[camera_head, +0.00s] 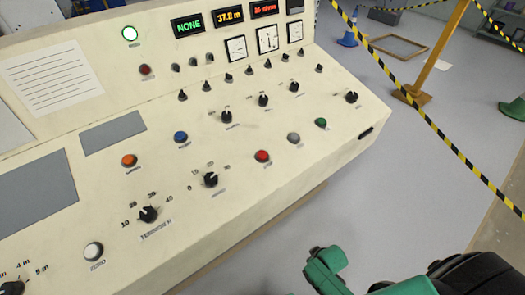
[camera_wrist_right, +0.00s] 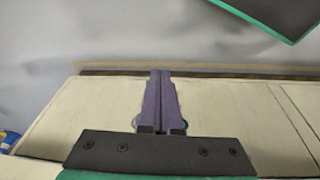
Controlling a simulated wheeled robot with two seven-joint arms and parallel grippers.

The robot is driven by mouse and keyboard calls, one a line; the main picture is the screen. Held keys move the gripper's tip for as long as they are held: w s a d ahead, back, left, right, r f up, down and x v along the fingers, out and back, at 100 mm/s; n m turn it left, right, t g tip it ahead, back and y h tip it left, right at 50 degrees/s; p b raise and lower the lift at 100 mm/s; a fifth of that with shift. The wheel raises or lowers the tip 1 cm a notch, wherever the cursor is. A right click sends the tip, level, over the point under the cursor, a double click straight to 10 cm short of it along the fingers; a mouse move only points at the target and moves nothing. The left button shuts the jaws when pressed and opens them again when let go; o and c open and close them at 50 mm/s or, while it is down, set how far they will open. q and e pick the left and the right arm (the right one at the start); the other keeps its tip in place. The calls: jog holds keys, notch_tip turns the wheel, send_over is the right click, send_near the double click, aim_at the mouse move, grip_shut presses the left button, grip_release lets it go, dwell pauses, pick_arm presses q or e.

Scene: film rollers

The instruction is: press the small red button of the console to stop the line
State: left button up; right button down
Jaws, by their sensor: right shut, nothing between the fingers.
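The cream console (camera_head: 240,170) fills the left and middle of the head view. Its small red button (camera_head: 262,156) sits on the sloping panel near the front edge, left of a grey button (camera_head: 293,138). No button shows in that view. My left gripper is not in view.
Orange (camera_head: 129,160), blue (camera_head: 180,137), green (camera_head: 321,122) and white (camera_head: 93,251) buttons and several black knobs share the panel. Black-and-yellow tape (camera_head: 430,120) and a yellow post (camera_head: 437,48) stand at the right. Grey floor (camera_head: 360,165) is clear beside the console.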

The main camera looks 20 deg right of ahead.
jog(key=w+a+r+n+t+p, duration=0.1)
jog(key=w+a+r, duration=0.1)
jog(key=w+r, duration=0.65)
jog(key=w+a+r+n+t+p, duration=0.15)
jog(key=w+r, duration=0.25)
jog(key=r, duration=0.9)
notch_tip(320, 180, up, 23)
jog(key=n+t+y, duration=0.5)
jog(key=n+y, duration=0.1)
jog(key=n, duration=0.5)
send_over(262, 155)
jog(key=s+d, duration=0.2)
jog(key=s, duration=0.2)
jog(key=shift+m, duration=0.35)
jog(key=f+b, duration=0.2)
jog(key=w+f+b, duration=0.1)
jog(key=f+b, duration=0.2)
jog(key=w+f+b, duration=0.1)
jog(key=f+b, duration=0.1)
jog(key=f, duration=0.1)
jog(key=shift+w+a+f, duration=0.1)
jog(key=shift+a+f, duration=0.05)
jog(key=shift+a, duration=0.1)
jog(key=shift+w+f+b, duration=0.15)
jog(key=shift+f+b, duration=0.2)
jog(key=shift+f, duration=0.15)
jog(key=shift+f, duration=0.25)
